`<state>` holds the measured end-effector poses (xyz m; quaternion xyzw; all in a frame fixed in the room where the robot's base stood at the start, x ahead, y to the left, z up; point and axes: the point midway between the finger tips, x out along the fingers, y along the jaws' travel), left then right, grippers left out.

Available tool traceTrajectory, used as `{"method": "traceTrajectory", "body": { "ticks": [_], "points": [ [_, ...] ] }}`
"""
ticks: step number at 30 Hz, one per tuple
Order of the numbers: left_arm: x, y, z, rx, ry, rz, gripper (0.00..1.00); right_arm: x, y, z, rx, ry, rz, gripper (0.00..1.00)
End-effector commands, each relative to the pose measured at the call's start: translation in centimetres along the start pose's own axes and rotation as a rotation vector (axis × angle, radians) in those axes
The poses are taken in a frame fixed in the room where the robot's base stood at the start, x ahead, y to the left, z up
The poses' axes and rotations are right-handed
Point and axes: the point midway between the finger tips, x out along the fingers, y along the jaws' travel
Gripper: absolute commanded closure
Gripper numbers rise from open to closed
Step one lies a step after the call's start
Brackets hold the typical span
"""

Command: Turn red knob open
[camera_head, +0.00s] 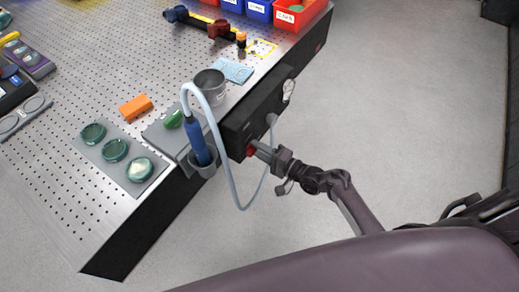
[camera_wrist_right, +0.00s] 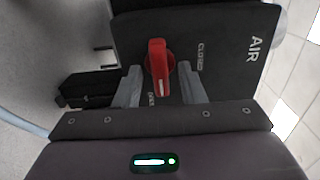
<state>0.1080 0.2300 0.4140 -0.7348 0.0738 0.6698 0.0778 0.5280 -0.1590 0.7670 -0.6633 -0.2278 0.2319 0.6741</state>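The red knob (camera_wrist_right: 158,68) is on the dark front panel (camera_wrist_right: 205,25) of the air unit. In the right wrist view its handle runs nearly straight up and down the picture, its white-marked end toward a partly hidden label. The word CLOSED is to its right. In the head view the knob (camera_head: 250,151) is a small red spot at the right gripper's tip. My right gripper (camera_wrist_right: 162,88) is open, one finger on each side of the knob, with gaps visible. The right gripper also shows in the head view (camera_head: 257,149). My left gripper is not in view.
A pale hose (camera_head: 230,172) loops down beside the gripper from a blue handle (camera_head: 198,142) in a holder. Floor at right is clear.

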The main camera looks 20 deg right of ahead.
Motion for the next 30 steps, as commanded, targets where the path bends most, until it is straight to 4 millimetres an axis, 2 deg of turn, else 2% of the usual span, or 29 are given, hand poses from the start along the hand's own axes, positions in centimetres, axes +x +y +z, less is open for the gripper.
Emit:
{"method": "traceTrajectory", "body": {
  "ticks": [5, 8, 15, 21, 30],
  "points": [
    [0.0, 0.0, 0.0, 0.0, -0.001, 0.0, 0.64, -0.1, 0.0, 0.0, -0.001, 0.0, 0.0, 0.64],
    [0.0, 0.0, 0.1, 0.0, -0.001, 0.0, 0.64, -0.9, 0.1, 0.0, 0.0, 0.001, 0.002, 0.64],
    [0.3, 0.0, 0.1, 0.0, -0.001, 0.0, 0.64, -5.0, 0.2, 0.0, 0.0, 0.001, 0.003, 0.64],
    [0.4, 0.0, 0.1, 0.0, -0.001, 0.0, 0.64, -7.3, 0.1, 0.0, -0.001, 0.001, 0.002, 0.64],
    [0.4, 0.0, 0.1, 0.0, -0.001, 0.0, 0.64, -7.8, 0.0, 0.0, 0.0, 0.0, 0.0, 0.64]
  ]
}}
